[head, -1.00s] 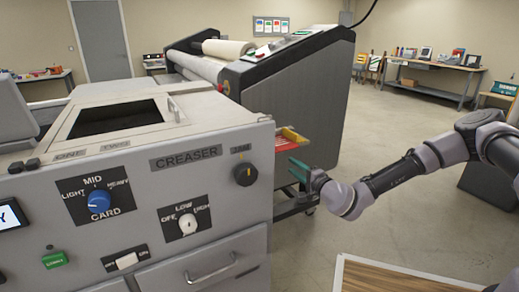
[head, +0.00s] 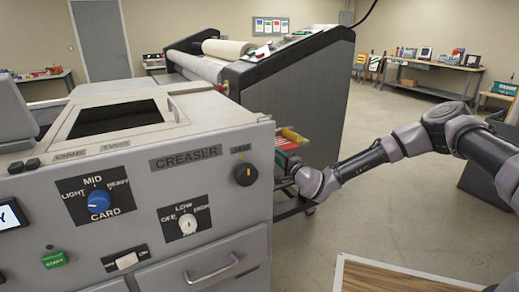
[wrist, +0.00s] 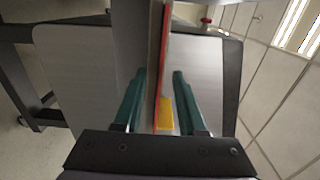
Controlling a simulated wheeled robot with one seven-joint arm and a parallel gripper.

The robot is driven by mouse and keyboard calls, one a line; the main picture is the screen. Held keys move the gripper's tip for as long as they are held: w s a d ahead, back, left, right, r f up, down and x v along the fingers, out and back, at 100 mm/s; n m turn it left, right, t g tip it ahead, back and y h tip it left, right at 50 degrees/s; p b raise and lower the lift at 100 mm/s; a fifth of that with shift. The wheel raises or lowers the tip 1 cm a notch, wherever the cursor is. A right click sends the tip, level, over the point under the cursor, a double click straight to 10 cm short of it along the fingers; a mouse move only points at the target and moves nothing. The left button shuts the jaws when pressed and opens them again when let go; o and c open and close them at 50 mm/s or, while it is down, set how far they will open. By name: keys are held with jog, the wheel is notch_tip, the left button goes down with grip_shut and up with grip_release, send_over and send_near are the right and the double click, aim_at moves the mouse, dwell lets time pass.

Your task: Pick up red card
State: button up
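The red card (wrist: 164,50) shows almost edge-on in the wrist view, as a thin red strip running up the middle. A yellow patch (wrist: 165,113) sits beside its lower end. My gripper (wrist: 159,74) is open, its two teal fingers on either side of the card with a gap on both sides. In the head view, a red edge (head: 284,143) and a yellow part show beside the creaser's right side, just above my gripper (head: 286,163). The creaser's side partly hides the fingers there.
The grey creaser (head: 215,185) fills the left foreground. A dark-sided roller machine (head: 300,100) stands close behind the card. A wood-topped surface (head: 400,278) is at the bottom right. Open floor (head: 400,190) lies to the right.

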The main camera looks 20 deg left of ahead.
jog(key=shift+a, duration=0.1)
jog(key=shift+c, duration=0.3)
grip_shut()
dwell(1.1)
